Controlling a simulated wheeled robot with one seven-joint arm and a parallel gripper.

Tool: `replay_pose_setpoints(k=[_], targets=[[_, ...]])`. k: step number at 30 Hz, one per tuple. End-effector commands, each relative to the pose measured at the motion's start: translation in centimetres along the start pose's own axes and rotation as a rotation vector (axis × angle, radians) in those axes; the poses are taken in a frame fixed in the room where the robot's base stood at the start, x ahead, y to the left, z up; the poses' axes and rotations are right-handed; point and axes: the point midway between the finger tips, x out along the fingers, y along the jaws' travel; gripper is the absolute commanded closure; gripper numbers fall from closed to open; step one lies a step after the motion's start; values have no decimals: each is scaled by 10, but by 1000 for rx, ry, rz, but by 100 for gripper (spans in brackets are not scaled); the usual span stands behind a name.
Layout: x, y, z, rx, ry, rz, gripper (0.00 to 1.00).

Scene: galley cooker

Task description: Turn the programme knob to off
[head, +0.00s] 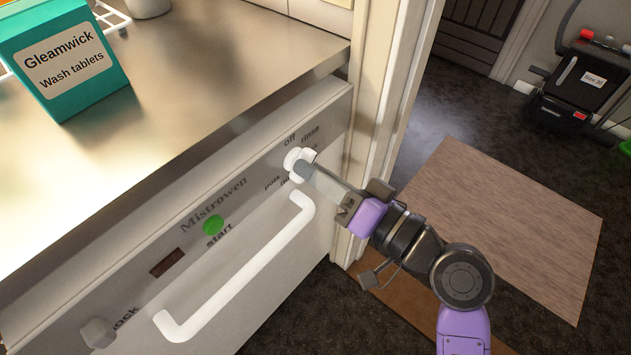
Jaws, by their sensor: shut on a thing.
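The white programme knob (294,159) is at the right end of the front panel of the Mistrowen machine (150,240). Printed labels ring it: "off" above, "rinse" to the upper right, "pots" to the lower left, others partly hidden by my gripper. My gripper (306,167) reaches in from the right and is shut on the knob. The fingers cover part of the knob, and I cannot tell which label its pointer faces.
A white handle bar (238,268) runs just below the knob. A green start button (213,225), dark display (167,262) and grey lock knob (98,333) are to the left. The worktop (220,60) overhangs above. A door frame (378,100) stands close right.

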Motion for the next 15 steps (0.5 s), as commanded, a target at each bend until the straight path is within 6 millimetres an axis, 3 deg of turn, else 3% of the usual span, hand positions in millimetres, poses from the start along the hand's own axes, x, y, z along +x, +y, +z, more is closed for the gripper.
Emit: replay_pose_setpoints(k=[15], targets=[[0, 4, 4, -483, -1, -1, 100]])
